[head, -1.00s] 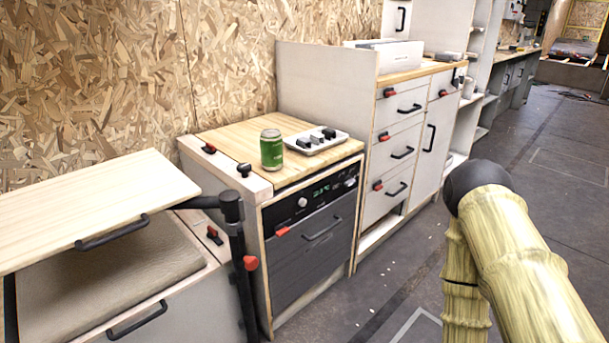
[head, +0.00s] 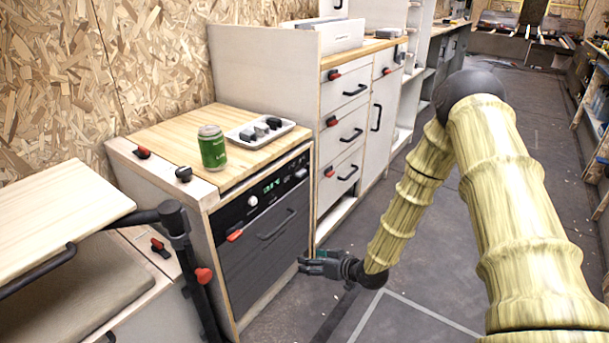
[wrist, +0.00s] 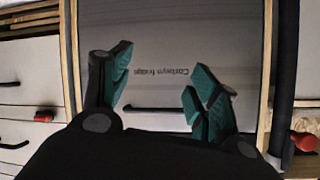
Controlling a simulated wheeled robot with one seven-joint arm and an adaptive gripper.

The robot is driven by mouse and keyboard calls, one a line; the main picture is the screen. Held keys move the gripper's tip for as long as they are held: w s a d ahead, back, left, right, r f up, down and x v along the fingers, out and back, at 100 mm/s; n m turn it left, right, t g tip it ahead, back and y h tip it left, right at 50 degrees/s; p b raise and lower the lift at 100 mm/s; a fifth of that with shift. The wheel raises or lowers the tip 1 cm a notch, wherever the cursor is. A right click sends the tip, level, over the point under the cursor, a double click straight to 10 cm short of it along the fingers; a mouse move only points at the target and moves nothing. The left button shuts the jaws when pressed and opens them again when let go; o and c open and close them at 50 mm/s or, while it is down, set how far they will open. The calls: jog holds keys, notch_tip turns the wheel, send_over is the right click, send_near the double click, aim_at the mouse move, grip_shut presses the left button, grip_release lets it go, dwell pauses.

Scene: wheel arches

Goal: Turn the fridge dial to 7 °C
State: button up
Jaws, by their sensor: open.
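The fridge (head: 262,245) is a dark-fronted unit with a bar handle, built into a pale wooden cabinet. My gripper (head: 303,262) is low in front of the fridge's right side, below and apart from the dial. In the wrist view its teal-padded fingers (wrist: 158,95) are spread and empty. Beyond them the fridge front (wrist: 230,50) shows upside-down lettering that includes "fridge". The dial is not seen there.
A green can (head: 212,148) and a white tray (head: 260,130) of small items stand on the worktop. A raised wooden flap (head: 60,215) and black post (head: 180,235) are at the left. Drawers (head: 343,135) stand to the right. The floor in front is clear.

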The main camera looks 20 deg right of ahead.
jog(key=w+d+r+n+t+y, duration=0.2)
jog(key=w+d+r, duration=0.3)
jog(key=w+r, duration=0.4)
jog(key=n+t+y, duration=0.2)
jog(key=n, duration=0.1)
send_near(304, 173)
jog(key=b+x, duration=0.3)
jog(key=x, duration=0.6)
jog(key=shift+w+a+f, duration=0.1)
jog(key=shift+w+a, duration=0.1)
jog(key=c, duration=1)
